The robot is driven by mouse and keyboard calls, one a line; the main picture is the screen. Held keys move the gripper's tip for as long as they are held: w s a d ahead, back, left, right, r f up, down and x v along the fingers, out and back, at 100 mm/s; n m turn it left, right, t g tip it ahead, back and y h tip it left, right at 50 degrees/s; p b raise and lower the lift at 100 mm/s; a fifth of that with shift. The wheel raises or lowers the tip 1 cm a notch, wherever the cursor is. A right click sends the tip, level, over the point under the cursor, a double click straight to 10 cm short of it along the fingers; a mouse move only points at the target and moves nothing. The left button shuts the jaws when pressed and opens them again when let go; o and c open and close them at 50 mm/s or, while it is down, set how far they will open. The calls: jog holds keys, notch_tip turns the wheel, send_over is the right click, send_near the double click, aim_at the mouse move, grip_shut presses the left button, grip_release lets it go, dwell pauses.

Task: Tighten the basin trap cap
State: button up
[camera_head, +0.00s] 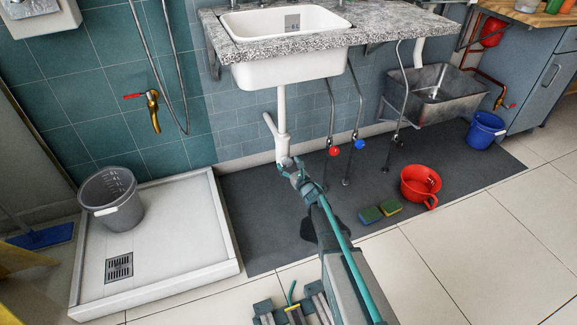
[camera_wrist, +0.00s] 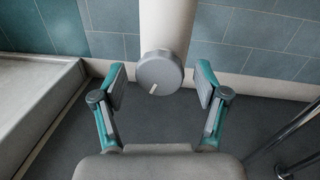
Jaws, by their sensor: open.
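The basin trap cap (camera_wrist: 161,70) is a round grey cap with a pale mark near its lower left edge. It sits at the lower end of the white drain pipe (camera_wrist: 168,24). My gripper (camera_wrist: 161,80) is open in the wrist view, with one teal-and-grey finger on each side of the cap. Gaps show between both finger pads and the cap. In the head view the white trap pipe (camera_head: 282,120) hangs below the white basin (camera_head: 285,68). There my gripper (camera_head: 288,165) is at the pipe's lower end and mostly hides the cap.
Red-handled (camera_head: 333,151) and blue-handled (camera_head: 355,143) valves stand right of the pipe. A red pot (camera_head: 421,184) and sponges (camera_head: 371,215) lie on the dark mat (camera_head: 262,240). A shower tray (camera_head: 185,235) with a grey bucket (camera_head: 112,199) is at left.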

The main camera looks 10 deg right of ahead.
jog(key=shift+w, duration=0.15)
jog(key=c, duration=1.1)
jog(key=shift+c, duration=0.2)
